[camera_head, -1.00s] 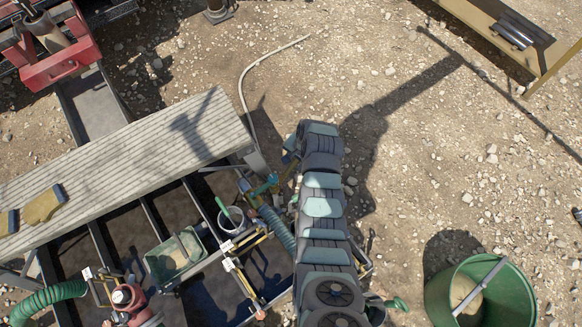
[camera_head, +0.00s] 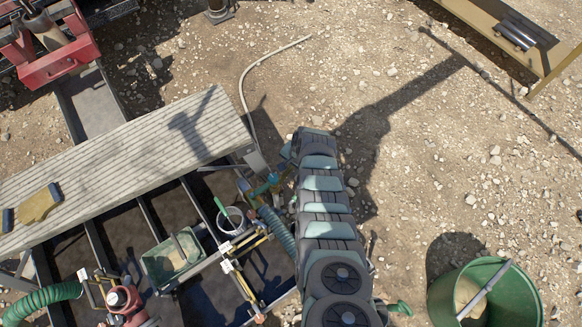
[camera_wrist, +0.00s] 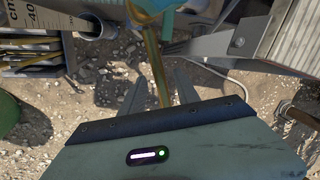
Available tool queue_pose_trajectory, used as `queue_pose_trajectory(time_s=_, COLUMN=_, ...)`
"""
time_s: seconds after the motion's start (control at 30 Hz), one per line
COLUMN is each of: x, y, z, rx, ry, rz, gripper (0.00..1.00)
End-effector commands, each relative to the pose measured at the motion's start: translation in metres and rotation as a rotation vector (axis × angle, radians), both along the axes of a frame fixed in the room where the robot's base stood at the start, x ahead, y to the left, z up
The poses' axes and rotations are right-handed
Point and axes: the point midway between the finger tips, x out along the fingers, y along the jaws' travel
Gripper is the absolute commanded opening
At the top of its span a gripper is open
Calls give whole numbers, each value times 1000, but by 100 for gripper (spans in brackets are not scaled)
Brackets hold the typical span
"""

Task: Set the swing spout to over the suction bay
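In the wrist view, a slim brass-coloured pipe (camera_wrist: 152,58) hangs from a teal fitting at the top edge. It looks like the swing spout, but I cannot be sure. My gripper (camera_wrist: 160,88) shows two grey fingers standing apart, one on each side of the pipe. Gaps show beside it, and the pipe's lower end is hidden behind my gripper's housing. In the head view, my arm covers the gripper. A teal fitting (camera_head: 267,184) shows left of the arm, above a ribbed teal hose (camera_head: 277,230). I cannot tell which bay is the suction bay.
A slatted walkway (camera_head: 120,165) crosses the tank at left, with dark bays below it. A white bucket (camera_head: 231,220) and a green tray (camera_head: 172,258) stand close left of my arm. A large green bucket (camera_head: 520,300) stands at lower right. Open gravel lies above it.

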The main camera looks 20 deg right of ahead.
Motion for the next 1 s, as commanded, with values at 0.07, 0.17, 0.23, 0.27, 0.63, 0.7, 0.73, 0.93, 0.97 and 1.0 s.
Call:
queue_pose_trajectory(time_s=0.07, x=0, y=0, z=0, rx=0, ry=0, rz=0, gripper=38)
queue_pose_trajectory(time_s=0.17, x=0, y=0, z=0, rx=0, ry=0, rz=0, gripper=38)
queue_pose_trajectory(time_s=0.23, x=0, y=0, z=0, rx=0, ry=0, rz=0, gripper=37)
queue_pose_trajectory(time_s=0.27, x=0, y=0, z=0, rx=0, ry=0, rz=0, gripper=35)
queue_pose_trajectory(time_s=0.63, x=0, y=0, z=0, rx=0, ry=0, rz=0, gripper=4)
queue_pose_trajectory(time_s=0.7, x=0, y=0, z=0, rx=0, ry=0, rz=0, gripper=0)
queue_pose_trajectory(time_s=0.73, x=0, y=0, z=0, rx=0, ry=0, rz=0, gripper=0)
queue_pose_trajectory(time_s=0.93, x=0, y=0, z=0, rx=0, ry=0, rz=0, gripper=0)
queue_pose_trajectory(time_s=0.97, x=0, y=0, z=0, rx=0, ry=0, rz=0, gripper=0)
queue_pose_trajectory(time_s=1.0, x=0, y=0, z=0, rx=0, ry=0, rz=0, gripper=0)
